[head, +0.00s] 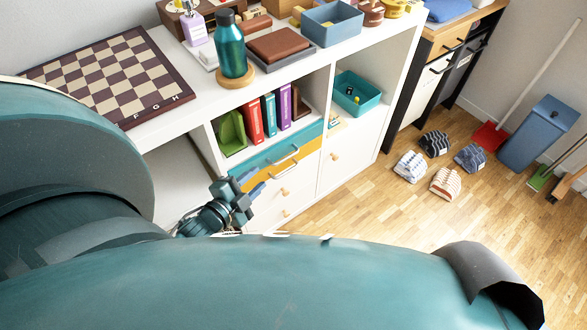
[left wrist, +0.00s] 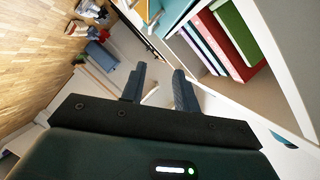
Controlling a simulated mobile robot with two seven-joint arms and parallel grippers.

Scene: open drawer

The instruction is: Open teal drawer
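The teal drawer (head: 300,138) is a narrow front under the book compartment of the white shelf unit in the head view, with a pale bar handle (head: 284,158). It looks shut, though its left end is partly hidden by my gripper. A teal front (left wrist: 174,14) also shows at the top of the left wrist view. My left gripper (head: 254,181) is in front of the drawers, near the left end of the teal one. Its two fingers (left wrist: 158,88) stand apart with nothing between them, short of the handle. My right gripper is not in view.
A yellow-orange drawer (head: 303,160) lies directly below, with white fronts with wooden knobs under it. Books (head: 269,113) stand above. A teal bottle (head: 230,48) and chessboard (head: 110,75) are on top.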

